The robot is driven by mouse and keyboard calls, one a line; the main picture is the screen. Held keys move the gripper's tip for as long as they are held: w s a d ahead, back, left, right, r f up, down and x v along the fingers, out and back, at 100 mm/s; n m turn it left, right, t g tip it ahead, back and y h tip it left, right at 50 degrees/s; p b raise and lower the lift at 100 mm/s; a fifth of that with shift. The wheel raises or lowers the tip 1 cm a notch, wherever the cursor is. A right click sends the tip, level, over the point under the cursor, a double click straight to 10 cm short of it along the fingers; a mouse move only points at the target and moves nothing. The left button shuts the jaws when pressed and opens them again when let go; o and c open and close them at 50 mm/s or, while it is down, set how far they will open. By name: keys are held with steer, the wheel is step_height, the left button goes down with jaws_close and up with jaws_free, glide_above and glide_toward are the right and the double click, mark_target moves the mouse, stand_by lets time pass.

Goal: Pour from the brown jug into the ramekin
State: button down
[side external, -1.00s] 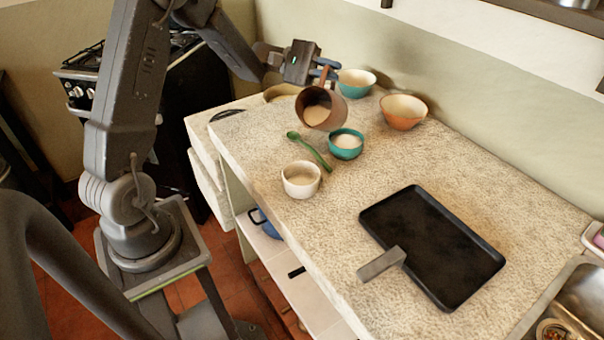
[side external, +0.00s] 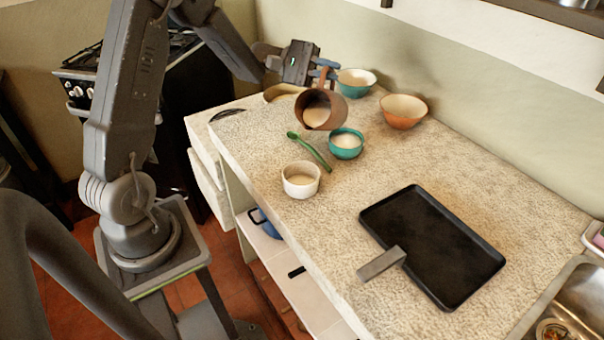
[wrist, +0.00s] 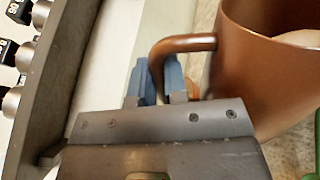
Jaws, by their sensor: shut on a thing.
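The brown jug (side external: 337,108) is held in the air above the counter, tilted with its mouth toward the side camera. Pale contents show inside it. My gripper (side external: 325,70) is shut on the jug's handle; in the wrist view, the blue fingertips (wrist: 160,80) are at the handle (wrist: 185,44), beside the jug wall (wrist: 262,75). The white ramekin (side external: 300,190) stands upright on the counter, in front of and left of the jug, with pale contents inside. The jug's mouth is not over it, and no stream shows. The ramekin is not seen in the wrist view.
A green spoon (side external: 312,149) lies between cup and ramekin. Behind are a teal bowl (side external: 356,88) and an orange bowl (side external: 403,118). A black tray (side external: 435,245) lies at front right.

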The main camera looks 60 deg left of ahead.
mark_target(323, 77)
steer(key=shift+s+d+f+m, duration=0.1)
steer(key=shift+s+d+m, duration=0.25)
steer(key=shift+s+m, duration=0.3)
steer(key=shift+s+d+m, duration=0.3)
steer(key=shift+s+m, duration=0.1)
steer(key=shift+m, duration=0.45)
stand_by(3.1)
steer(key=shift+s+d, duration=0.25)
steer(key=shift+s, duration=0.2)
stand_by(1.5)
